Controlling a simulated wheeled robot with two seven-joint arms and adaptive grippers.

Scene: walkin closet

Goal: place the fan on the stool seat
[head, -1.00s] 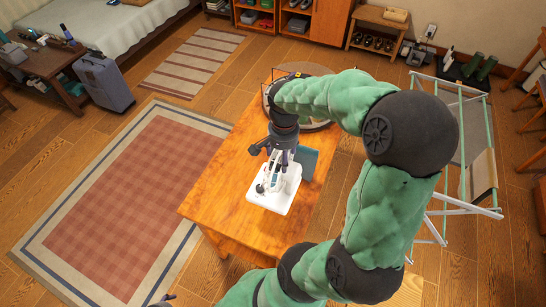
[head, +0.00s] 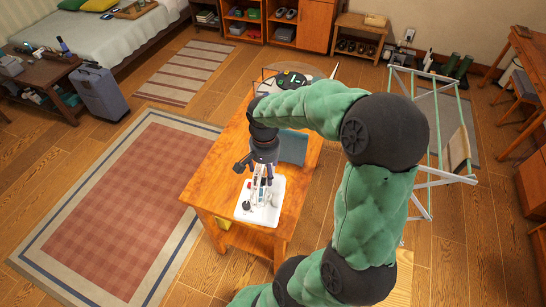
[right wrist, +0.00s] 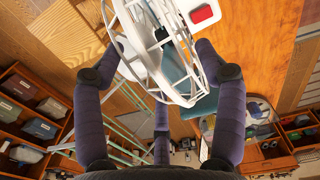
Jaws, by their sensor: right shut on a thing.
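The fan (head: 265,192) is white, with a wire cage that shows large in the right wrist view (right wrist: 165,45). My right gripper (head: 260,172) points down over the wooden table and is shut on the fan; its dark fingers (right wrist: 160,65) stand around the cage. A white flat square piece (head: 272,213) shows just below; I cannot tell whether it is the fan's base, nor whether it touches the table. A pale wooden seat (head: 412,278), perhaps the stool's, shows partly behind my right arm at the bottom. My left gripper is out of view.
A folding rack (head: 432,140) stands right of my arm. The checked rug (head: 110,205) at left is clear.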

